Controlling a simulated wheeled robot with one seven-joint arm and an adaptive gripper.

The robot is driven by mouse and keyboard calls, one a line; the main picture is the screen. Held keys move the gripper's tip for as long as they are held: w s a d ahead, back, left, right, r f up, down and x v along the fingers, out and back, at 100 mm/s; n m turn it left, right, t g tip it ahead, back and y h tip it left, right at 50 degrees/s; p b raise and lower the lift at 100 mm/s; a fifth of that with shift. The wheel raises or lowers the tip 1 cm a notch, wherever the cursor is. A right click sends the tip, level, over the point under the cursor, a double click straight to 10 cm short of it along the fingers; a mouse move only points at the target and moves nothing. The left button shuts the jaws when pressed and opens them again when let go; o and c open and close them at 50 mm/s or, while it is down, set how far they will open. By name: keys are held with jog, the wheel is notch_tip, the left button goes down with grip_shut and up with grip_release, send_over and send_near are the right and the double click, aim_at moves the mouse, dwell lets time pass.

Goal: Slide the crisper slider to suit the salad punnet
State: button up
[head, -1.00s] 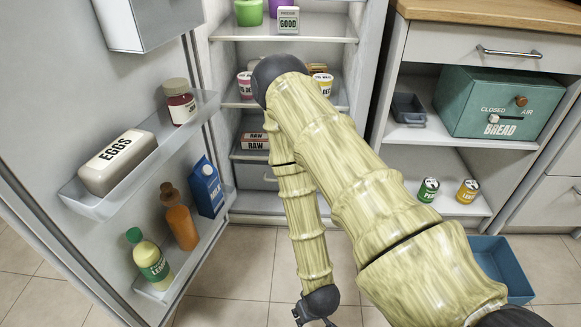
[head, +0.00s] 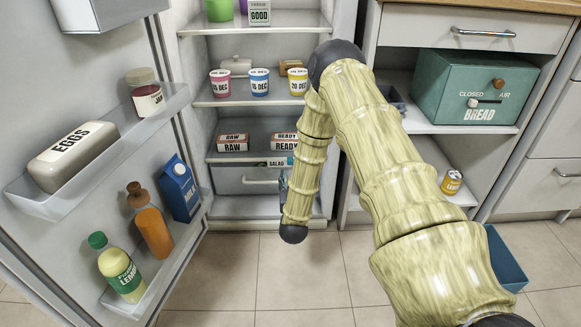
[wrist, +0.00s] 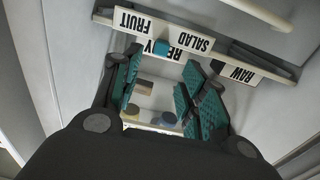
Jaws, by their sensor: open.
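The crisper drawer (head: 240,181) is shut at the bottom of the open fridge. Its front strip carries a SALAD label (head: 278,163) and, in the wrist view, also a FRUIT label (wrist: 134,22). The teal slider knob (wrist: 160,47) appears between these two labels. It shows in the head view (head: 291,161) just right of SALAD. My gripper (wrist: 160,64) is open and empty, its teal pads either side of the knob in that picture; contact is not visible. In the head view my forearm mostly hides the gripper. I cannot make out a salad punnet.
Boxes marked RAW (head: 233,143) and READY (head: 285,142) stand on the shelf above the drawer. Dated cups (head: 259,83) stand higher. The open fridge door with bottles and an eggs box (head: 73,156) is at left. A blue bin (head: 505,258) stands on the floor at right.

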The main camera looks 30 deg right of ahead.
aim_at(290, 161)
jog(key=b+x, duration=0.4)
jog(key=x, duration=0.4)
jog(key=shift+w, duration=0.4)
jog(key=shift+d, duration=0.1)
grip_shut()
